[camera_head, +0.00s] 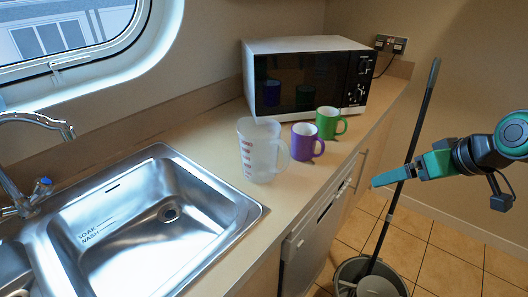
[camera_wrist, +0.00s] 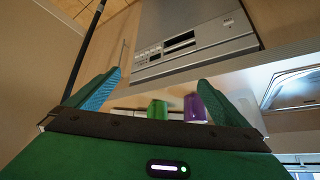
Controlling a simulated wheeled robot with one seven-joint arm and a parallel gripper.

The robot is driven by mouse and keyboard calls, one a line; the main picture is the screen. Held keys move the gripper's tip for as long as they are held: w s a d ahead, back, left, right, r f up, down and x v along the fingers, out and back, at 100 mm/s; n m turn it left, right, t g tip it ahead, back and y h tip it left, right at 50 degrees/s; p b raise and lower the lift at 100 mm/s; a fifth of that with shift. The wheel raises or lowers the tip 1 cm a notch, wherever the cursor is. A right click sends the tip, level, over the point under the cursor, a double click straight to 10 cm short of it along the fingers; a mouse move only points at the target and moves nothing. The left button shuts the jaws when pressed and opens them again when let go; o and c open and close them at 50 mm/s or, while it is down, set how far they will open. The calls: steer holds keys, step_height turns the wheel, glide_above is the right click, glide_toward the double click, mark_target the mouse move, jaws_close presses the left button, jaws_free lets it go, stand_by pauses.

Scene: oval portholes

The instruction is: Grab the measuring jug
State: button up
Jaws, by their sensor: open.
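The measuring jug (camera_head: 258,152) is clear, with red markings and a handle on its right side. It stands upright on the counter between the sink and the mugs in the head view. My gripper (camera_head: 376,182) is open and empty, out past the counter's front edge to the right of the jug and apart from it. In the wrist view my open fingers (camera_wrist: 165,90) show with a gap between them. I cannot make out the jug in the wrist view.
A purple mug (camera_head: 304,143) and a green mug (camera_head: 327,122) stand right of the jug, before a microwave (camera_head: 305,76). A steel sink (camera_head: 150,222) lies left. A mop (camera_head: 413,130) stands in a bucket (camera_head: 345,272) on the floor. A dishwasher (camera_head: 318,228) is under the counter.

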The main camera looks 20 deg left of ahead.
steer(key=a+r+n+y, duration=0.2)
steer(key=a, duration=0.7)
steer(key=a+r+n+y, duration=0.2)
steer(key=a+y, duration=0.1)
steer(key=a, duration=0.6)
steer(key=s+a+r+n+y, duration=0.1)
steer(key=a+r+n+y, duration=0.1)
steer(key=a, duration=0.7)
steer(key=shift+r+n+y, duration=0.3)
steer(key=shift+r, duration=0.3)
glide_toward(247, 133)
steer(key=shift+x, duration=2.4)
steer(key=c, duration=1.4)
